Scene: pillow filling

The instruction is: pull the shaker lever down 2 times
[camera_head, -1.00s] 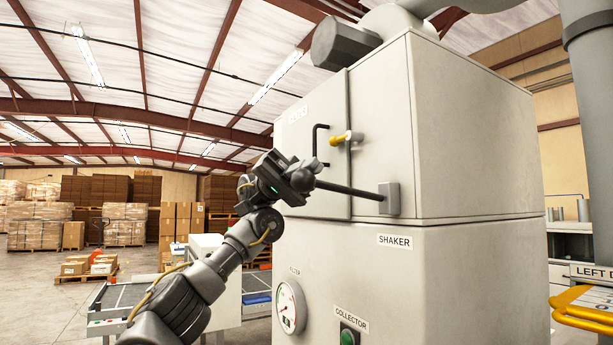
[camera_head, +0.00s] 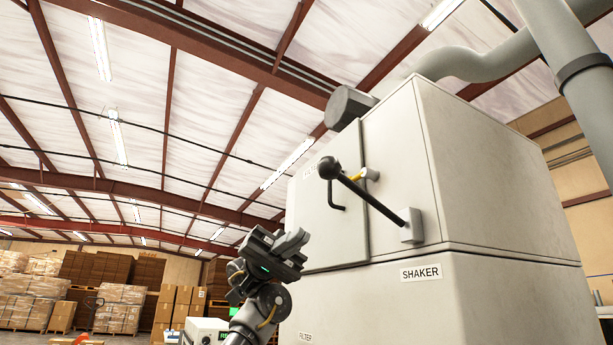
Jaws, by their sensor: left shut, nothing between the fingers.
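The shaker lever (camera_head: 372,201) is a black rod with a round black knob (camera_head: 329,167). It comes out of a grey pivot block (camera_head: 411,226) on the cabinet, above the SHAKER label (camera_head: 421,273). The rod slants up to the left, with the knob at its raised end. My left gripper (camera_head: 290,243) is below and left of the knob, apart from the lever. It is shut and empty. My right gripper is not in view.
The large grey cabinet (camera_head: 500,200) fills the right side, with a door carrying a black handle (camera_head: 334,195) and a yellow latch (camera_head: 368,174). A grey duct (camera_head: 480,64) runs above. Stacked boxes (camera_head: 120,305) stand far back left. Space left of the cabinet is open.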

